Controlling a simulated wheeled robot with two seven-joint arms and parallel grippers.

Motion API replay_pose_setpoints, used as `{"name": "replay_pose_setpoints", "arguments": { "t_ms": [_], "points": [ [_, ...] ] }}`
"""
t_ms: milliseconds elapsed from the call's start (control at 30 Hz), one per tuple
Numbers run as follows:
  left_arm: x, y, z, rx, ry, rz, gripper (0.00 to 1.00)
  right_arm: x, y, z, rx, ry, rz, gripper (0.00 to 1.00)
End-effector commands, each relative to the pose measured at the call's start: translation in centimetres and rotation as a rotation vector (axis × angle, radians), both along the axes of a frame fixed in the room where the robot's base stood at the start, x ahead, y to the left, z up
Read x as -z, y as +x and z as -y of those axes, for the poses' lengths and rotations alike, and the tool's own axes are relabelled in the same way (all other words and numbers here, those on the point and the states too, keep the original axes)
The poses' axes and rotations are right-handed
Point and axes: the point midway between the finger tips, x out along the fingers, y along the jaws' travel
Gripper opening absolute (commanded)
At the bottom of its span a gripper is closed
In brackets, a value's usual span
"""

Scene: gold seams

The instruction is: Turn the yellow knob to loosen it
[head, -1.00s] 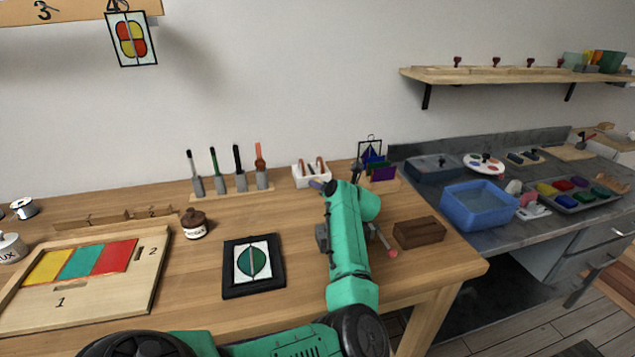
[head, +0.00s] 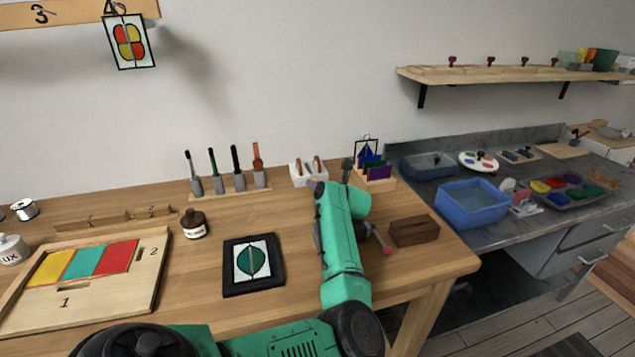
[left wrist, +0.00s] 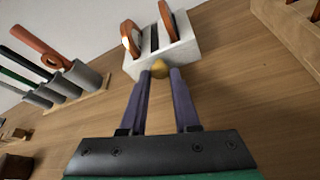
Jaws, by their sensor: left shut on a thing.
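The yellow knob (left wrist: 160,69) is a small round ball at the near face of a white block (left wrist: 165,50). It sits between the tips of my left gripper's (left wrist: 160,76) two purple fingers, which are shut on it. The block carries copper-coloured upright pieces and a dark slot. In the head view the white block (head: 309,174) stands at the back of the bench, with my left gripper (head: 317,185) at its front; my green arm hides much of the gripper, and the knob cannot be made out there. My right gripper is not in view.
A rack of handled tools (head: 230,190) stands left of the block, a rack of coloured glass (head: 375,178) to its right. A brown wooden block (head: 413,231) lies right of my arm. A black-framed leaf panel (head: 253,265) and brown jar (head: 194,224) lie left.

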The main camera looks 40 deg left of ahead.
Motion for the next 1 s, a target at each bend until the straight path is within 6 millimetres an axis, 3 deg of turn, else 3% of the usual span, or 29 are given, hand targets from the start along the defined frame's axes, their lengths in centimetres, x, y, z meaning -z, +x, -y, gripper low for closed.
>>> {"name": "replay_pose_setpoints", "arguments": {
  "t_ms": [200, 500, 1000],
  "points": [
    [-0.7, -0.2, -0.2, -0.002, -0.09, 0.129, 0.0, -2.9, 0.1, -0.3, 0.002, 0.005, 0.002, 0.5],
    [-0.5, -0.4, -0.3, -0.002, -0.204, 0.297, 0.0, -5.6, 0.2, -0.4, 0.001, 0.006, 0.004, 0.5],
    [-0.2, -0.4, -0.4, 0.0, -0.272, 0.397, 0.0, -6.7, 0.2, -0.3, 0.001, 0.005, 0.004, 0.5]
  ]
}}
